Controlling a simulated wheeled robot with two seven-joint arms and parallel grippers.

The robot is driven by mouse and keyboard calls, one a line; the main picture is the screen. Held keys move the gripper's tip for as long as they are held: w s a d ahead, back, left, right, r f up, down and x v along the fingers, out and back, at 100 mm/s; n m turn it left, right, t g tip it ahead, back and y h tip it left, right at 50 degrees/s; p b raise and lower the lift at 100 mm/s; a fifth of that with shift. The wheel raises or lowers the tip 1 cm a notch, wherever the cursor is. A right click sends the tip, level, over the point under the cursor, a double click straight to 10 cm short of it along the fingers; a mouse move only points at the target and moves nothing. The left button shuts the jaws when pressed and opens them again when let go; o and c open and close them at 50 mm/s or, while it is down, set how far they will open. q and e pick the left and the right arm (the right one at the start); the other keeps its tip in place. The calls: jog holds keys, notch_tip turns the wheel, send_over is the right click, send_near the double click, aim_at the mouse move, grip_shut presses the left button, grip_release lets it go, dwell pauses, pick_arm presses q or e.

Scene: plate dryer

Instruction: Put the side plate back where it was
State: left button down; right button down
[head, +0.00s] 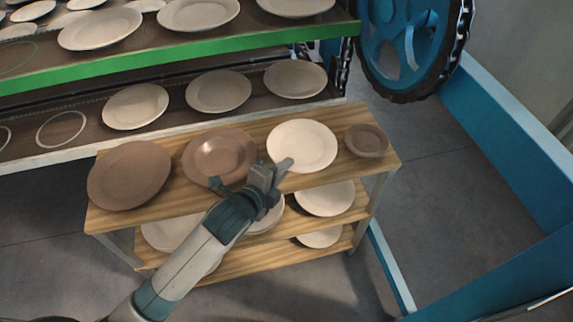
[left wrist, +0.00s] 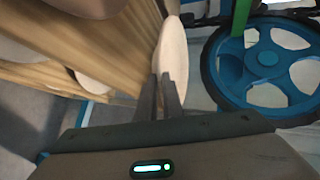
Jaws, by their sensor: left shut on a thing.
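The cream side plate (head: 302,143) is at the right part of the top board of the wooden shelf unit (head: 262,182), between a brown plate and a small brown bowl. My left gripper (head: 284,166) reaches in from the front and is shut on the plate's near rim. In the left wrist view the plate (left wrist: 173,50) shows nearly edge-on between the two fingers (left wrist: 167,92). I cannot tell whether the plate touches the board or hangs just above it. My right gripper is not in view.
A brown plate (head: 219,156), a larger brown plate (head: 129,175) and the small brown bowl (head: 366,140) share the top board. More plates lie on lower boards. Behind stands the dryer rack with a green edge (head: 180,57) and several plates. A blue wheel (head: 408,38) stands at right.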

pick_arm(q)
jog(key=w+f, duration=0.1)
jog(key=w, duration=0.1)
jog(key=w+f, duration=0.1)
jog(key=w, duration=0.1)
jog(key=w+f, duration=0.1)
jog(key=w, duration=0.1)
jog(key=shift+f+p, duration=0.2)
jog(key=shift+p, duration=0.15)
jog(key=shift+s+f+p, duration=0.1)
jog(key=shift+f+p, duration=0.4)
jog(key=shift+f, duration=1.45)
jog(key=shift+f, duration=0.1)
jog(key=c, duration=2.3)
grip_release()
jog(key=shift+f, duration=0.15)
jog(key=shift+o, duration=0.6)
jog(key=shift+r, duration=0.2)
